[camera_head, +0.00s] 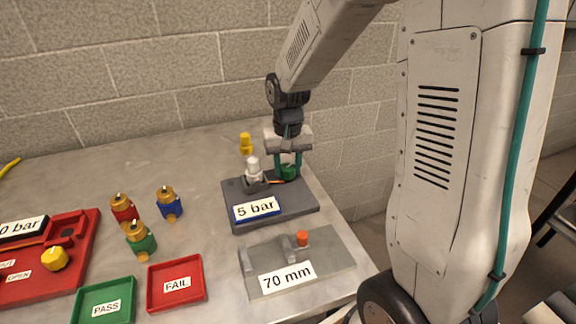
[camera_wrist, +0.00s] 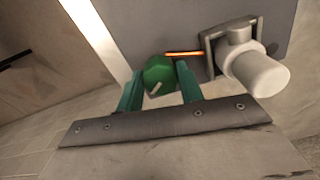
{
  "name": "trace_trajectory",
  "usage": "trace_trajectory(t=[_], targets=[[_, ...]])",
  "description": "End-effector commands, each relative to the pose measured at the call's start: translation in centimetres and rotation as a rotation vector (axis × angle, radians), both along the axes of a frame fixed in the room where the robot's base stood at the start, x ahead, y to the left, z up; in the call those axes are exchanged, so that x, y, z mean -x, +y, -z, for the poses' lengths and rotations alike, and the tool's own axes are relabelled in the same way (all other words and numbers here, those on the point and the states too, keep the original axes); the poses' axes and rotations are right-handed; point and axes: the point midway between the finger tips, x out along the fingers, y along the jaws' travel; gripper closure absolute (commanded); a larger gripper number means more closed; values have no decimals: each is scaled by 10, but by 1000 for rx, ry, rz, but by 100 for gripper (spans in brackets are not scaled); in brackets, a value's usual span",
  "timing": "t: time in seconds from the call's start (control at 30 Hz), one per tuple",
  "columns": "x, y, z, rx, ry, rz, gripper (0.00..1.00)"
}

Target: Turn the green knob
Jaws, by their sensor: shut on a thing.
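The green knob (camera_head: 289,172) sits at the back right of a dark grey base plate labelled "5 bar". It also shows in the wrist view (camera_wrist: 159,74), where a pale mark is on its face. My gripper (camera_head: 287,165) reaches down over it from above. In the wrist view its two green fingers (camera_wrist: 160,84) are on either side of the knob and shut on it. In the head view the fingers partly hide the knob.
A white cylindrical part (camera_head: 253,168) in a grey bracket stands just left of the knob. A grey "70 mm" plate (camera_head: 334,251) with an orange knob (camera_head: 302,238) lies in front. Brass fittings (camera_head: 167,201), a red FAIL tray (camera_head: 203,287) and a green PASS tray (camera_head: 126,313) lie left.

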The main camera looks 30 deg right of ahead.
Motion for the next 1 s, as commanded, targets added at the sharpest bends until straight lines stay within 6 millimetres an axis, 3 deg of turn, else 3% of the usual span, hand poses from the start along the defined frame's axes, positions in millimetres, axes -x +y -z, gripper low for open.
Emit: trace_trajectory(t=[0.4, 1.0], targets=[[-1, 0, -1, 1, -4, 215, 86], [-2, 0, -1, 1, -5, 254, 86]])
